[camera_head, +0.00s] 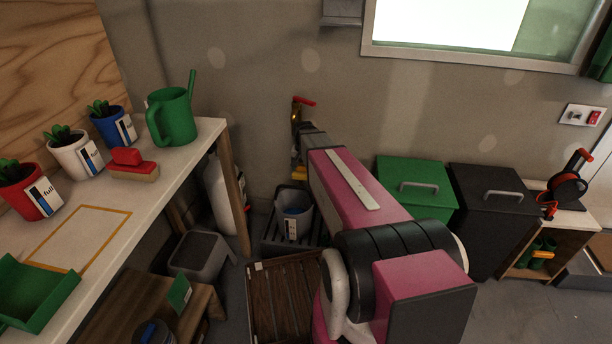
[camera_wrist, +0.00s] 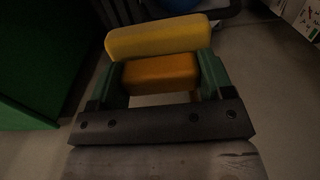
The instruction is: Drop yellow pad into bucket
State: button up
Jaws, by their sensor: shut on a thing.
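The yellow pad (camera_wrist: 158,39) is held at my gripper (camera_wrist: 162,78) in the wrist view. An orange block-like part (camera_wrist: 160,73) of it sits between the two green fingers, which are shut on it. A small yellow bit of the pad (camera_head: 299,172) shows beside my arm in the head view; the arm hides most of the gripper. The bucket (camera_head: 305,222) is light grey with something blue in it. I cannot tell whether the pad is directly above the bucket.
A brass tap with a red handle (camera_head: 304,101) is on the wall behind my arm. Green (camera_head: 414,178) and black (camera_head: 490,205) lidded bins stand at right. A workbench (camera_head: 165,180) with pots is at left. A wooden slatted crate (camera_head: 283,300) stands in front of the stand.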

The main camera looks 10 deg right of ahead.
aim_at(306, 174)
jog(key=shift+w+d+f, duration=0.55)
jog(key=shift+d+f, duration=0.1)
jog(key=shift+d, duration=0.05)
jog(key=shift+f, duration=1.85)
jog(key=shift+f, duration=0.1)
jog(key=shift+f, duration=0.3)
jog(key=shift+f, duration=0.2)
jog(key=o, duration=0.9)
jog(key=shift+r, duration=0.1)
